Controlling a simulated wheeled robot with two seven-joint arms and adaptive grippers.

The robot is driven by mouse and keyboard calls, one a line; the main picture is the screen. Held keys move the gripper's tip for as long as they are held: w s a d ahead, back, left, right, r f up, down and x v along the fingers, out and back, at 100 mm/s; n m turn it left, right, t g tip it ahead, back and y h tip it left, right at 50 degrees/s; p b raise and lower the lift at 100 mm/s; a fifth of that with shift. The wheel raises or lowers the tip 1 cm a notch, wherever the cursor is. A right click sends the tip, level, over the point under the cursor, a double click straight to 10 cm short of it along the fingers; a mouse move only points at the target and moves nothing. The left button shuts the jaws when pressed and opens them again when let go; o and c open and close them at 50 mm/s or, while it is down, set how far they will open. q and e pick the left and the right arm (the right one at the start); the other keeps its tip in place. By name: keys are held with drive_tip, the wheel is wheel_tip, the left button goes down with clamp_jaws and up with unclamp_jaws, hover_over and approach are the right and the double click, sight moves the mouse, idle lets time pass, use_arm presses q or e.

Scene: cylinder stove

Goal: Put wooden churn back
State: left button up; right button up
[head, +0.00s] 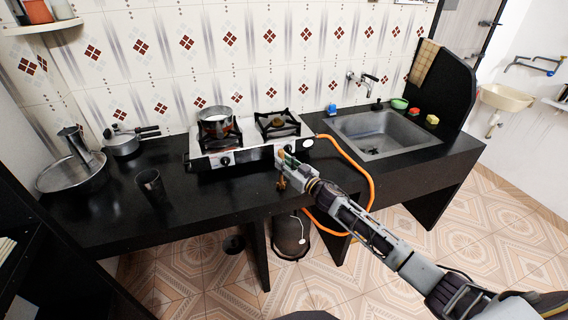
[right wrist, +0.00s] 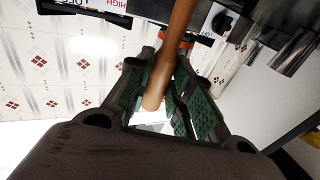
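The wooden churn shows in the right wrist view as a smooth brown rod (right wrist: 176,55) between the green-padded fingers of my right gripper (right wrist: 172,75). In the head view my right gripper (head: 288,163) is in front of the stove, over the counter's front part, and looks shut on the churn. A small brown part of the churn (head: 281,184) shows just below the fingers; most of it is hidden there. My left gripper is not in view.
A two-burner stove (head: 217,160) carries a pot (head: 216,123) on its left burner. An orange hose (head: 371,185) curves down from its right side. The black counter (head: 205,195) holds a dark cup (head: 151,187), a pan (head: 124,143), a steel plate (head: 72,179) and a sink (head: 385,133).

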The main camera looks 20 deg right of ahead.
drive_tip(key=o, duration=0.4)
drive_tip(key=shift+c, duration=0.2)
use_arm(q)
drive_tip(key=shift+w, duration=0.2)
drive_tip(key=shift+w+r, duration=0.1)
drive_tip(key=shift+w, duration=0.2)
use_arm(e)
drive_tip(key=shift+r, duration=0.15)
drive_tip(key=shift+s, duration=0.1)
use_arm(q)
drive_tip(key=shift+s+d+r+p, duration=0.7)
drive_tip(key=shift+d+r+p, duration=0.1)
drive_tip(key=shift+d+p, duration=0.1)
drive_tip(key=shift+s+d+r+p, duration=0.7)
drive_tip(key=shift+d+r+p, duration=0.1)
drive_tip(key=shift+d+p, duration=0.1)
use_arm(e)
drive_tip(key=v, duration=1.1)
drive_tip(key=shift+s+d, duration=0.15)
drive_tip(key=shift+s, duration=0.25)
